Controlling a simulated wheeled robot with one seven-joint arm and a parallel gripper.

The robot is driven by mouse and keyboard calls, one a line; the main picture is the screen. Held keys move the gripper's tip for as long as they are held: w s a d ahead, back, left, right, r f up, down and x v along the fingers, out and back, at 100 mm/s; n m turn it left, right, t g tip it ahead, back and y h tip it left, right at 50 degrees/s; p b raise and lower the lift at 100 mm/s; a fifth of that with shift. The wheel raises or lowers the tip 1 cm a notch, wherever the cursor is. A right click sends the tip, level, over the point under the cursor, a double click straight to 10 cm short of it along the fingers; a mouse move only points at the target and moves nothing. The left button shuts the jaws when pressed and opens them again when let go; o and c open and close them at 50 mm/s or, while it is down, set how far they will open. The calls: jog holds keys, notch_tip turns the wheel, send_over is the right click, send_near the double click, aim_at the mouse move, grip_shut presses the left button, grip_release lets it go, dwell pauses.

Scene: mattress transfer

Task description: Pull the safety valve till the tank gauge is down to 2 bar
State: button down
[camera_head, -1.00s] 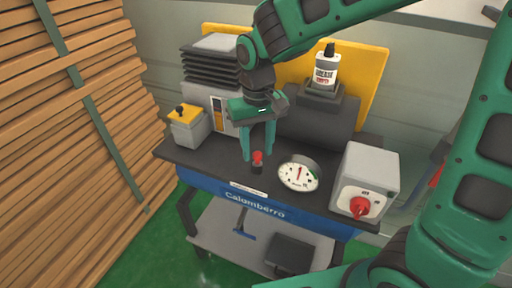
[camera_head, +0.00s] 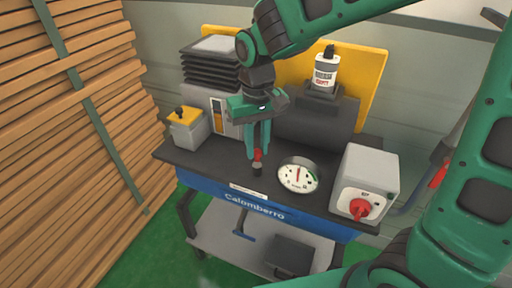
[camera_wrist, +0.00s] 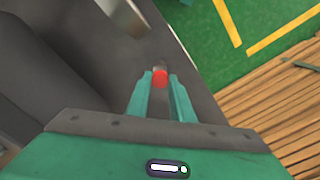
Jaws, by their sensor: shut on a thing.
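The safety valve, a small red cap on a dark stem (camera_head: 257,154), stands on the dark top of the compressor unit. My gripper (camera_head: 258,154) comes down from above and is shut on the red cap. In the wrist view the red cap (camera_wrist: 159,77) sits between the two green fingertips (camera_wrist: 159,80). The round white tank gauge (camera_head: 298,175) is just right of the valve. Its red needle points about straight up; the numbers are too small to read.
A grey box with a red rotary knob (camera_head: 358,208) stands right of the gauge. A yellow-topped grey box (camera_head: 187,126) is at the left. A white bottle (camera_head: 326,68) stands behind. Stacked planks (camera_head: 70,130) fill the left side.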

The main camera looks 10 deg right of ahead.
aim_at(257, 151)
jog(key=c, duration=1.5)
grip_release()
jog(key=shift+c, duration=0.2)
jog(key=shift+r, duration=0.1)
notch_tip(257, 151, up, 11)
jog(key=shift+f, duration=0.2)
